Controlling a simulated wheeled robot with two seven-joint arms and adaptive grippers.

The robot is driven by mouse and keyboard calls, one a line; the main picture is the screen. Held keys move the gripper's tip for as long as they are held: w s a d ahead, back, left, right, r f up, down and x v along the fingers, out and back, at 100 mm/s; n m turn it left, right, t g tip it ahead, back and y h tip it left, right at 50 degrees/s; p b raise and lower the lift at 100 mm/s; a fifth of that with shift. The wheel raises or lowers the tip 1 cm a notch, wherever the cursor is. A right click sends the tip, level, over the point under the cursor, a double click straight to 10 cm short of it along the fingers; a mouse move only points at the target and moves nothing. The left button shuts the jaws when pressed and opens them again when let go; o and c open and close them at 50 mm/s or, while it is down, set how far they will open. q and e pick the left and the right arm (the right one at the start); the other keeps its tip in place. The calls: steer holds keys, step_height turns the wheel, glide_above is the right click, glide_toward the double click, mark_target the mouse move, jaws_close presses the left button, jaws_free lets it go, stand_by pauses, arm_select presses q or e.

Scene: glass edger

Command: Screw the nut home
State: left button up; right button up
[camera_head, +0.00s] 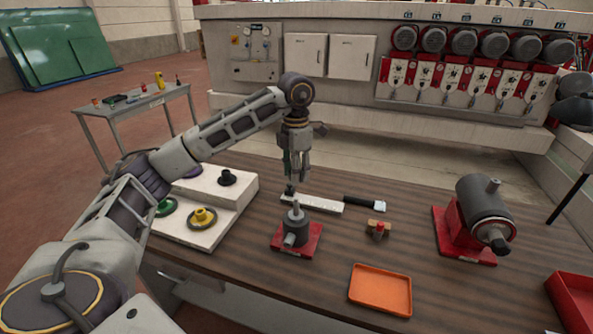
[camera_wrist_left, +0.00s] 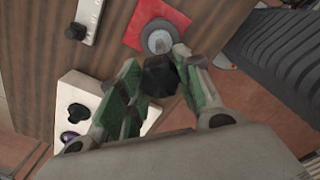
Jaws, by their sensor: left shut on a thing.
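My left gripper (camera_head: 294,176) is above the bench near the far side of a red-based fixture (camera_head: 297,238) with an upright grey post. In the left wrist view the green-padded fingers (camera_wrist_left: 160,84) are shut on a dark, many-sided nut (camera_wrist_left: 160,76). Beyond the nut, the grey post (camera_wrist_left: 158,41) rises from its red plate. The nut looks apart from the post, though the gap is hard to judge. In the head view a small dark piece shows under the fingertips; I cannot tell whether it is held. My right gripper is not in view.
A white stepped rack (camera_head: 235,205) with black, yellow and green flanged pieces stands left. A white strip (camera_head: 322,204), a black-handled brush (camera_head: 362,203), an orange tray (camera_head: 381,291) and a red-based motor (camera_head: 484,215) lie right. Free wood shows between the tray and motor.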

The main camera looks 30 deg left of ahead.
mark_target(296, 198)
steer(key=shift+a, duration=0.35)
arm_select(q)
steer(key=shift+f, duration=0.1)
steer(key=shift+f+b, duration=1)
steer(key=shift+f, duration=0.55)
steer(key=shift+f+b, duration=0.75)
steer(key=shift+f, duration=0.65)
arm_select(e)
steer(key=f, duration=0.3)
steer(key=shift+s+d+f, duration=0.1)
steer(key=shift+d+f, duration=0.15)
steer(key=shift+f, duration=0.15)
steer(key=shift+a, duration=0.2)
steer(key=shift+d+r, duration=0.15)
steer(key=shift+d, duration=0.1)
arm_select(q)
steer(key=shift+f, duration=0.3)
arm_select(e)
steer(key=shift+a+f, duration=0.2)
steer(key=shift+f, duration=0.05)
arm_select(q)
steer(key=shift+f+b, duration=0.8)
steer(key=shift+f, duration=0.2)
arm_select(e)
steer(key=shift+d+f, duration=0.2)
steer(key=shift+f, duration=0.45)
